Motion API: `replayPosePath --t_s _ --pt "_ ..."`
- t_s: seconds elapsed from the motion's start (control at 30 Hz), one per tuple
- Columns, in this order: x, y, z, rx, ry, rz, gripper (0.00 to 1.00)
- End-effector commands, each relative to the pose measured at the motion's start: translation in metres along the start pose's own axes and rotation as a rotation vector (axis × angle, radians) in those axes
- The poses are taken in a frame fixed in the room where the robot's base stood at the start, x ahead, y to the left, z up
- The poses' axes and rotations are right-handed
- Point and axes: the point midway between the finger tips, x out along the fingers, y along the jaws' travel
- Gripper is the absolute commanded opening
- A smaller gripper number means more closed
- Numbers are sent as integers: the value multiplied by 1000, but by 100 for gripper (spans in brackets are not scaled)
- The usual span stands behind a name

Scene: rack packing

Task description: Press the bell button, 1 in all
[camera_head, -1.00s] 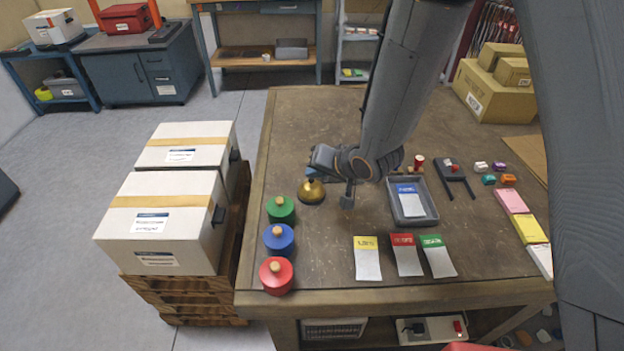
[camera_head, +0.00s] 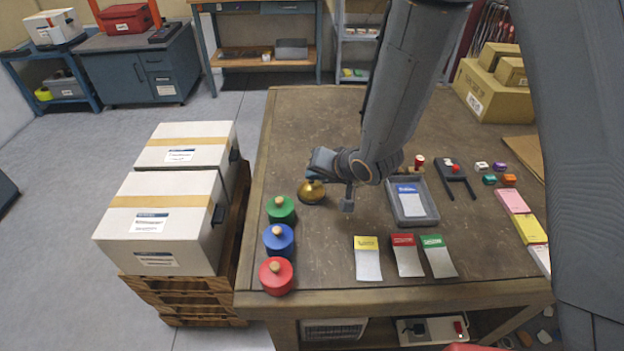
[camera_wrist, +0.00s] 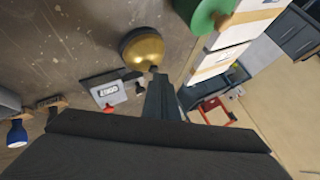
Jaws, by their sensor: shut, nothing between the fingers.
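The bell (camera_head: 312,194) is a small brass dome on the left part of the wooden table. In the wrist view the bell (camera_wrist: 142,48) shows as a golden dome, with its button at the tips of my fingers. My gripper (camera_head: 312,178) is directly above the bell in the head view and hides the button there. In the wrist view my gripper (camera_wrist: 155,78) is shut and empty, its tips at the button. I cannot tell for sure whether they touch it or whether the button is pushed down.
Green (camera_head: 281,209), blue (camera_head: 278,240) and red (camera_head: 276,276) round pots with knobs stand in front of the bell. A grey tray (camera_head: 428,217) lies to its right. Yellow, red and green-topped cards lie in front. The table behind the bell is clear.

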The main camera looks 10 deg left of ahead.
Motion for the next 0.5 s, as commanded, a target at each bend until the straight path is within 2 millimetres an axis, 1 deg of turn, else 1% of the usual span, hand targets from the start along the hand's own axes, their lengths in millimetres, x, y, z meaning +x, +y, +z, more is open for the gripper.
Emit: replayPosePath --t_s 0.33,0.5 --pt "0 0 0 0 -1 1 0" --pt "-6 -4 -3 0 -1 1 0"
